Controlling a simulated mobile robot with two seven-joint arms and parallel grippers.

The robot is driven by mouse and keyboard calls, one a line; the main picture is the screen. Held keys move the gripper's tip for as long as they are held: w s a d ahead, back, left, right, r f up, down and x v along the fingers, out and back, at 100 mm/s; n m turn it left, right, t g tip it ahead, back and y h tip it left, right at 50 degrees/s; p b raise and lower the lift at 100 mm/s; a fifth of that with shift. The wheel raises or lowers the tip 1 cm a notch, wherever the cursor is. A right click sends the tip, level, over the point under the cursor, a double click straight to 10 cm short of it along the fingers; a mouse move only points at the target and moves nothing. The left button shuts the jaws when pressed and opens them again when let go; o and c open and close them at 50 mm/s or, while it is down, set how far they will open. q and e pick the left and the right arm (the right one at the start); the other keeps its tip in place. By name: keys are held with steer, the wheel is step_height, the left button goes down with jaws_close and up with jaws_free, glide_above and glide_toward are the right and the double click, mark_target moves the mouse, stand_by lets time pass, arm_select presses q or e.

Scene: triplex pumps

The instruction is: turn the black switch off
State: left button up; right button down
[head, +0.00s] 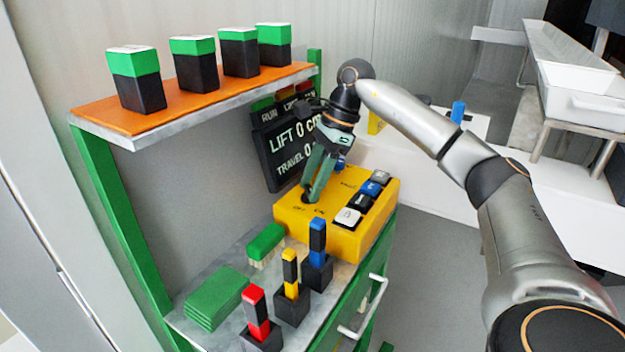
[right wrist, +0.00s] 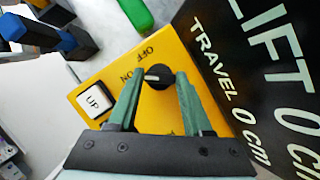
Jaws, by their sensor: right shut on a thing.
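The black switch (right wrist: 159,76) is a round knob on the yellow control box (head: 290,218), seen from above in the right wrist view. Its white mark points towards the ON label (right wrist: 133,75); the OFF label (right wrist: 150,57) is beside it. My right gripper (head: 311,196) reaches down onto the box, and in the right wrist view its two green fingers (right wrist: 158,84) are shut on the switch, one on each side. In the head view the fingers largely hide the switch. My left gripper is not in view.
White, black and blue buttons, including the white UP button (right wrist: 95,100), line the box's right side. The black LIFT/TRAVEL display (head: 285,150) stands close behind. An orange shelf (head: 190,105) overhangs at left.

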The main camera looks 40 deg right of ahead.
steer(key=shift+s+m+t, duration=0.1)
steer(key=shift+m+t, duration=0.2)
steer(key=shift+m, duration=0.5)
steer(key=shift+m+t+h+p, duration=0.3)
steer(key=shift+m+h+p, duration=0.1)
steer(key=shift+m, duration=0.5)
steer(key=m+h, duration=0.1)
steer(key=m, duration=0.2)
steer(key=shift+a+t+p, duration=0.1)
steer(key=shift+t+p, duration=0.25)
steer(key=shift+t, duration=0.05)
steer(key=m, duration=0.3)
steer(key=shift+s+t+h, duration=0.1)
steer(key=shift+t+h, duration=0.2)
steer(key=shift+h, duration=0.1)
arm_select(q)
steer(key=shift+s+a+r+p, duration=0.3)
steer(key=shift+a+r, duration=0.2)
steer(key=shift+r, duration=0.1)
arm_select(e)
steer(key=shift+a+m, duration=0.1)
steer(key=shift+m, duration=0.3)
steer(key=c, duration=0.6)
jaws_free()
